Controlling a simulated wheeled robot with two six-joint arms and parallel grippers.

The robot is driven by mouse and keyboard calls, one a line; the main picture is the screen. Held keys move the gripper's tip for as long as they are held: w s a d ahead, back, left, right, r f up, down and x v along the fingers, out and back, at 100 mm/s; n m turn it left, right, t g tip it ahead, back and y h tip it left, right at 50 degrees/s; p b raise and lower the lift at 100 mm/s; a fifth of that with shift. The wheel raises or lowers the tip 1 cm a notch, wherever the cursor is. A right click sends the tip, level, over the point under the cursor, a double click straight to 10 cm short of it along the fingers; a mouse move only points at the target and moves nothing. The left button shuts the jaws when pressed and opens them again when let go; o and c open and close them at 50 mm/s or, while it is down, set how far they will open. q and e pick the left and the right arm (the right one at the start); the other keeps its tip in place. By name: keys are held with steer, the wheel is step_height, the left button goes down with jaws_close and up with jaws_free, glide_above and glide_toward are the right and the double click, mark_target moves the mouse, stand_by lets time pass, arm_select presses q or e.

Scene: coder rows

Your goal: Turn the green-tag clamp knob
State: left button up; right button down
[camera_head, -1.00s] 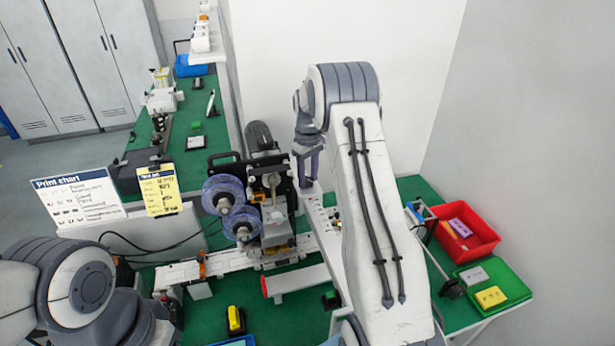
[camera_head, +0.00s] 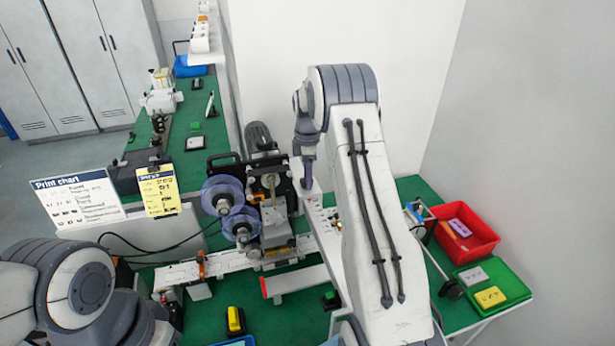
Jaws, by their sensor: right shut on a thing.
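The coder machine (camera_head: 268,190) stands on the green bench behind a white conveyor, with two purple-rimmed reels (camera_head: 222,196) on its left side. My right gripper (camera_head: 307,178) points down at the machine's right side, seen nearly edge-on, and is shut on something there. What it holds is hidden by the gripper itself; I cannot make out the clamp knob or a green tag. My left arm shows at the lower left, but its gripper is out of view.
A print chart (camera_head: 80,199) and a yellow note (camera_head: 160,190) stand left of the machine. A red bin (camera_head: 487,244) and a green tray (camera_head: 515,288) with blocks lie at the right. A yellow-black item (camera_head: 235,321) sits on the front bench.

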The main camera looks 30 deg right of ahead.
steer(key=shift+w+r+n, duration=0.1)
steer(key=shift+n, duration=1.2)
steer(key=shift+c, duration=1.9)
jaws_free()
steer(key=shift+r+b, duration=0.3)
steer(key=shift+r, duration=0.05)
step_height(320, 180, up, 10)
steer(key=b, duration=0.2)
steer(key=shift+f, duration=0.15)
